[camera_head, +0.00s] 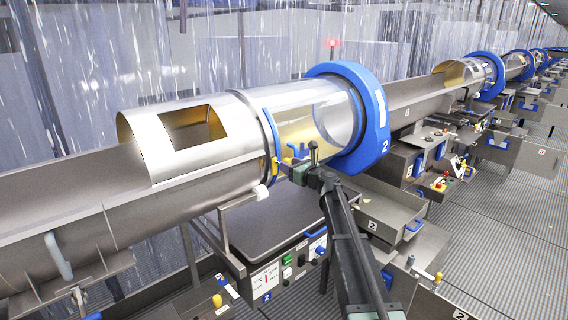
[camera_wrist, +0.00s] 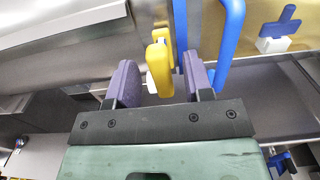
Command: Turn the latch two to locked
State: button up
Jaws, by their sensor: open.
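Drum two (camera_head: 205,135) is a shiny metal cylinder, with a blue ring (camera_head: 375,120) marked "2" at its right end. A small yellow handle (camera_head: 275,166), which looks like the latch, is at the lower end of a thin blue band on the drum. In the wrist view, the yellow handle (camera_wrist: 160,68) hangs roughly upright between the two purple finger pads of my gripper (camera_wrist: 160,80), with gaps on both sides. My gripper (camera_head: 298,163) is open beside the drum's lower front side. Whether the latch is locked is not clear.
A blue grab handle (camera_wrist: 229,42) stands close to the right finger. A blue knob on a white base (camera_wrist: 273,44) is farther right. A control box (camera_head: 290,268) and a grey tray lie below the drum. More drums (camera_head: 487,75) continue to the right.

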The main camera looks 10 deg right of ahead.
jog(key=x, duration=0.3)
jog(key=shift+w+a, duration=0.25)
jog(key=shift+w, duration=0.05)
jog(key=shift+c, duration=0.3)
grip_shut()
